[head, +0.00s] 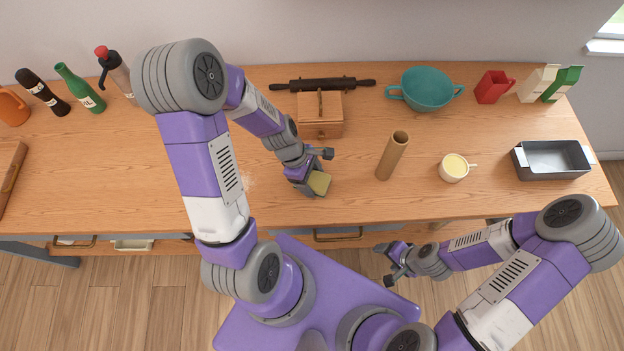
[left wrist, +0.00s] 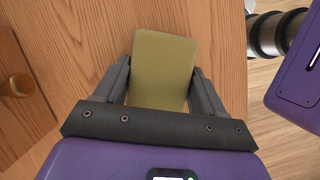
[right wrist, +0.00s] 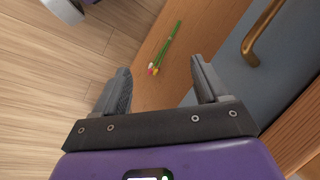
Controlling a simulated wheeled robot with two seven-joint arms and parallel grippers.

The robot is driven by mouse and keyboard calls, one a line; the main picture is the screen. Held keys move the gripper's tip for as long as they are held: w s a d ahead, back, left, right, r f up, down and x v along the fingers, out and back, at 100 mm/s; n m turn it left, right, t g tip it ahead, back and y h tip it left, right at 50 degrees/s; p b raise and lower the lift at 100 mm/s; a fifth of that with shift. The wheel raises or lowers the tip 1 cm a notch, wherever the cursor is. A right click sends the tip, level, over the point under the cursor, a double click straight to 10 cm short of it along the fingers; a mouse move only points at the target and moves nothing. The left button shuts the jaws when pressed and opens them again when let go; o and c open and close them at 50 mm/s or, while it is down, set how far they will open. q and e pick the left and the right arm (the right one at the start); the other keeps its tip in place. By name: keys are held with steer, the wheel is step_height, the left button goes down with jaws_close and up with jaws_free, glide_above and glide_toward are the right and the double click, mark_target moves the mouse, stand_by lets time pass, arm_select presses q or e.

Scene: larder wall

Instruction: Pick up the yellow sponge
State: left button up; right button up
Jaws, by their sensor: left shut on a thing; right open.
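The yellow sponge (head: 319,183) is a small olive-yellow block at the front middle of the wooden table in the head view. My left gripper (head: 312,187) is shut on it. In the left wrist view the sponge (left wrist: 161,65) sits between both fingers, which touch its sides. I cannot tell whether it is clear of the tabletop. My right gripper (head: 389,264) is open and empty, in front of the table's front edge. In the right wrist view its fingers (right wrist: 163,88) are wide apart with nothing between them.
A wooden box (head: 320,126) stands behind the sponge, with a dark rolling pin (head: 322,85) behind it. To the right are a cardboard tube (head: 392,155), a cup (head: 454,168), a teal colander (head: 427,88) and a grey pan (head: 552,160).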

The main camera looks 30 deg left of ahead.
mark_target(312, 179)
arm_select(q)
steer(key=shift+r+p, duration=1.95)
steer(key=shift+r, duration=3.15)
